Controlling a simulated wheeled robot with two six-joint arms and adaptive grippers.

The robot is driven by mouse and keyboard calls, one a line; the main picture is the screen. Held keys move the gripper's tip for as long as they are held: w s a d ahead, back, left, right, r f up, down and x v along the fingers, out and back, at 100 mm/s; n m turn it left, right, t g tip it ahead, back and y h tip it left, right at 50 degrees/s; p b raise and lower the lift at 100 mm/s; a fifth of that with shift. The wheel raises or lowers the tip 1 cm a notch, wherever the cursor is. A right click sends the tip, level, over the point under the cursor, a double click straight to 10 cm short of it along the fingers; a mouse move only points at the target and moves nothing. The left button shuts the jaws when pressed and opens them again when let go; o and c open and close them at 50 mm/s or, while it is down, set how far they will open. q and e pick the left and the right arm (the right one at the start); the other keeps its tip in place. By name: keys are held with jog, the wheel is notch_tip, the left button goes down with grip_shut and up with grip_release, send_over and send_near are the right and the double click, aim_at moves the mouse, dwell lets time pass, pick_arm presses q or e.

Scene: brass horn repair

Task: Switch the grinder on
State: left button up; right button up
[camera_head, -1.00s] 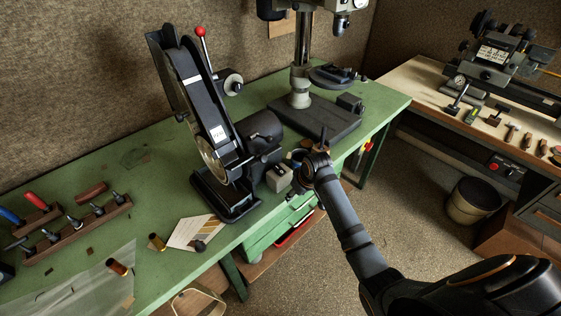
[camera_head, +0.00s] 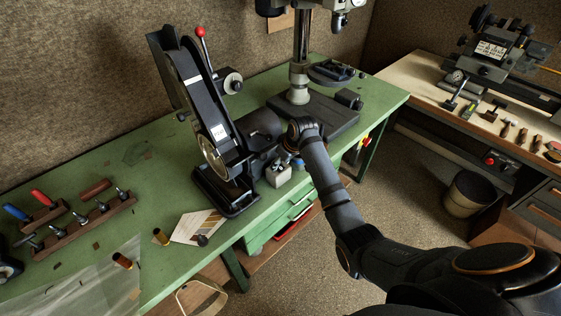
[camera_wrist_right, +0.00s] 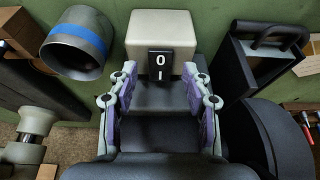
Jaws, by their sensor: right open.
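The grinder (camera_head: 222,140) is a tall black belt machine on the green bench in the head view. Its pale switch box (camera_head: 278,176) sits at the right of its base. Contact cannot be told. In the head view my right wrist hides most of that gripper. My left gripper is not in view.
A drill press (camera_head: 299,75) stands behind the grinder on the green bench (camera_head: 120,170). A grey cup-shaped part with a blue band (camera_wrist_right: 75,45) lies left of the box, and a black handled part (camera_wrist_right: 262,60) right of it. A tool rack (camera_head: 85,226) is at far left.

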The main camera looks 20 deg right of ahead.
jog(key=shift+w+f, duration=0.1)
jog(key=shift+f, duration=0.3)
jog(key=shift+a, duration=0.1)
